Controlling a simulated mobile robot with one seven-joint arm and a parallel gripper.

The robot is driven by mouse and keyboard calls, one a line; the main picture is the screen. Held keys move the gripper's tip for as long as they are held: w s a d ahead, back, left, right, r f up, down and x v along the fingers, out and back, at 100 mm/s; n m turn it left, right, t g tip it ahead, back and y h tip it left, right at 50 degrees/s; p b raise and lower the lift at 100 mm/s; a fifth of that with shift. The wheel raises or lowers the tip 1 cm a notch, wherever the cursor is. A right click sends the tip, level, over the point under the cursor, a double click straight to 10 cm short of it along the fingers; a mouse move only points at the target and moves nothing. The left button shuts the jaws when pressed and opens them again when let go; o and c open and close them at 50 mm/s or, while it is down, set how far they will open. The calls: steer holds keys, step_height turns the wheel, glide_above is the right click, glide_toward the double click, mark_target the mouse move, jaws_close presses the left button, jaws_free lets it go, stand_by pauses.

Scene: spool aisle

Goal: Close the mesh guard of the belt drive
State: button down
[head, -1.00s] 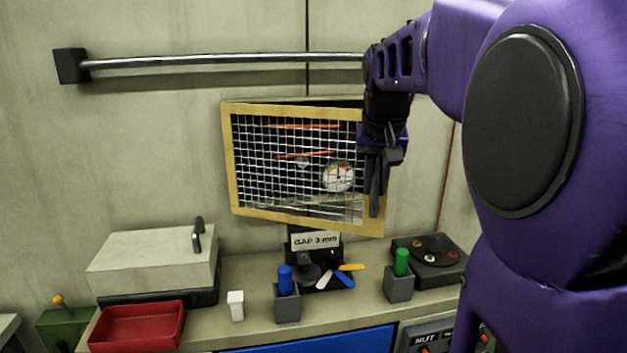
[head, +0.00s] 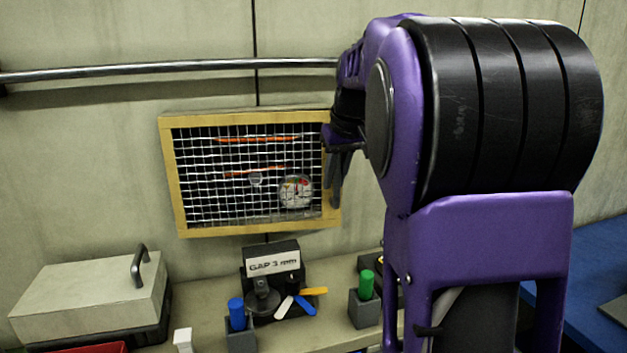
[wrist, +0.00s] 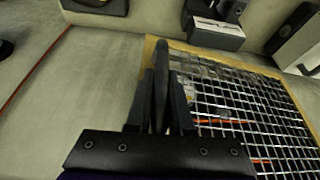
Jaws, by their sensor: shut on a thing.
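The mesh guard (head: 248,121) is a yellow-framed wire mesh panel on the wall. It looks nearly parallel to the wall in the head view; any small gap at its right edge is hidden. Through the mesh I see orange belt lines and a pale round dial (head: 295,192). My gripper (head: 337,178) is at the guard's right edge, shut on the dark guard handle (wrist: 160,85). In the wrist view the handle stands between the fingers, beside the guard's mesh (wrist: 255,105). The grip itself is partly hidden by my arm in the head view.
A metal rail (head: 170,68) runs along the wall above the guard. Below, the bench holds a grey lidded box (head: 88,295), a gap sign (head: 273,263), a blue peg (head: 237,312) and a green peg (head: 366,284) in holders. The wall left of the guard is clear.

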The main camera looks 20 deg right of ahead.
steer(key=shift+n+y, duration=0.3)
steer(key=shift+n, duration=0.5)
steer(key=w, duration=0.2)
steer(key=w+d, duration=0.1)
steer(key=w, duration=0.1)
steer(key=shift+w+r, duration=0.15)
steer(key=shift+w, duration=0.2)
steer(key=c, duration=0.8)
jaws_free()
steer(key=shift+w, duration=0.1)
steer(key=shift+d, duration=0.1)
steer(key=a+v, duration=0.1)
steer(key=v, duration=1.6)
steer(key=shift+d+r, duration=0.25)
